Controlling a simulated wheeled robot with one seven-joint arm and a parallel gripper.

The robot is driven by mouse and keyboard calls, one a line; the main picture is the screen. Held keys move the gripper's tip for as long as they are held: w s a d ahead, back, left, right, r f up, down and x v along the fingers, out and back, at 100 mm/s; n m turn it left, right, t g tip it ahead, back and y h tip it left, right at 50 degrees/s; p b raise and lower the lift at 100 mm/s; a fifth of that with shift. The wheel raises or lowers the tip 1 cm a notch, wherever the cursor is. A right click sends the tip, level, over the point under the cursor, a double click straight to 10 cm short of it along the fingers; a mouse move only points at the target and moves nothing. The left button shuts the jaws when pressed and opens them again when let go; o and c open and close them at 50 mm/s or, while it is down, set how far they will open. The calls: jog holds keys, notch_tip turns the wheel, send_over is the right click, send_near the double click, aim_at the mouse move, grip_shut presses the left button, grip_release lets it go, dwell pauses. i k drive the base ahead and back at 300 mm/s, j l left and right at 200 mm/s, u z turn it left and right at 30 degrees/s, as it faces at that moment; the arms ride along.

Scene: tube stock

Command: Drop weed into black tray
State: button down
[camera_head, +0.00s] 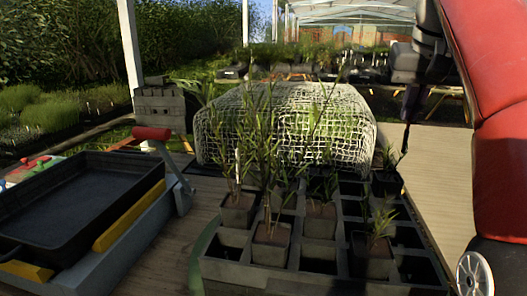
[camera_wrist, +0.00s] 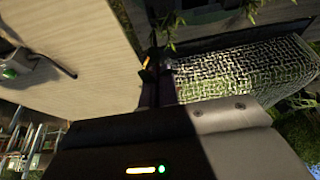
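A shallow black tray (camera_head: 82,199) lies at the left on a grey-blue base with yellow strips, and its inside looks empty. A celled dark crate (camera_head: 322,281) holds several square pots with tall leafy plants. Low, spiky, grass-like plants stand at its right side, one in a front pot (camera_head: 379,224) and one further back (camera_head: 390,157); I cannot tell which plant is the weed. My gripper (camera_head: 406,140) hangs above the crate's back right corner. In the wrist view its dark fingers (camera_wrist: 157,62) are close together, with no plant clearly between them.
A white mesh-covered block (camera_head: 285,125) stands behind the crate. A lever with a red handle (camera_head: 152,133) rises beside the black tray. A pale board (camera_head: 437,185) lies at the right. Tall stems rise between the tray and my gripper.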

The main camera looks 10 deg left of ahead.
aim_at(89, 202)
jog(key=k+j+u, duration=0.2)
jog(key=k+j, duration=0.3)
jog(key=u, duration=1.3)
jog(key=i+j+z, duration=0.75)
